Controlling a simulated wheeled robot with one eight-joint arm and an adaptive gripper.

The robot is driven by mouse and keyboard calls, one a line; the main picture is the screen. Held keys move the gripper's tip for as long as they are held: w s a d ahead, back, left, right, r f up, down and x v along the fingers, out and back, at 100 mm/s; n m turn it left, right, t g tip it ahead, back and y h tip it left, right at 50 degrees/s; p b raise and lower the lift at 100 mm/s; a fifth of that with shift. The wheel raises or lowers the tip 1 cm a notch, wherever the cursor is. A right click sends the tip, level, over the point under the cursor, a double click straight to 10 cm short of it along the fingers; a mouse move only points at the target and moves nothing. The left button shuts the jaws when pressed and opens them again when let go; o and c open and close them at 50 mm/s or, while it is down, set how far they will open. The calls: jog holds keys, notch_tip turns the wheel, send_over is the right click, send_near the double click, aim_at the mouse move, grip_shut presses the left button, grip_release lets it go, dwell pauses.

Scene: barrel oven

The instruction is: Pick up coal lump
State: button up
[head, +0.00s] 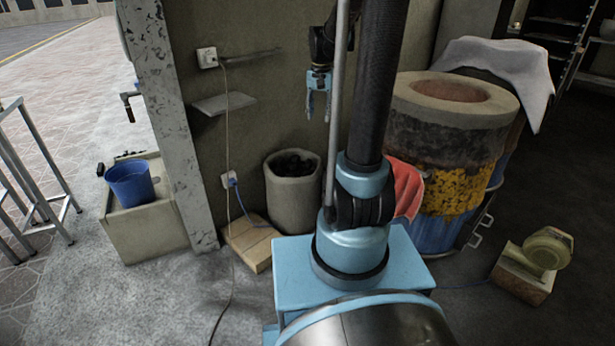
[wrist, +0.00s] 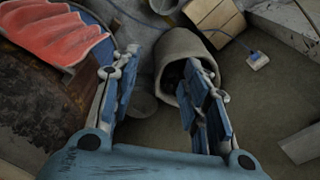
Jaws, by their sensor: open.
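Dark coal lumps (head: 292,163) lie in a round grey bin (head: 293,205) against the wall. Single lumps are hard to tell apart. My gripper (head: 318,112) hangs with its fingers pointing down, higher than the bin and a little right of its mouth in the head view. Its two blue fingers are apart with nothing between them. In the wrist view, the bin (wrist: 178,45) is ahead of my gripper (wrist: 163,78), and the right finger covers part of its dark mouth. The coal inside is mostly hidden there.
A barrel oven (head: 440,150) with a red cloth (head: 407,188) stands right of the bin. A wall shelf (head: 224,103), a hanging cable and a wooden block (head: 250,243) are at the left. A blue bucket (head: 129,183) sits further left. A blower (head: 545,255) is at right.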

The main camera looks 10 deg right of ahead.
jog(key=w+f+m, duration=0.1)
jog(key=w+f, duration=0.3)
jog(key=w, duration=0.5)
jog(key=m+g, duration=0.1)
jog(key=m, duration=0.3)
send_over(308, 170)
jog(key=w, duration=0.1)
notch_tip(308, 170, down, 34)
jog(key=shift+r, duration=0.15)
jog(key=shift+s+f, duration=0.15)
jog(key=shift+f, duration=2.85)
jog(key=c, duration=0.8)
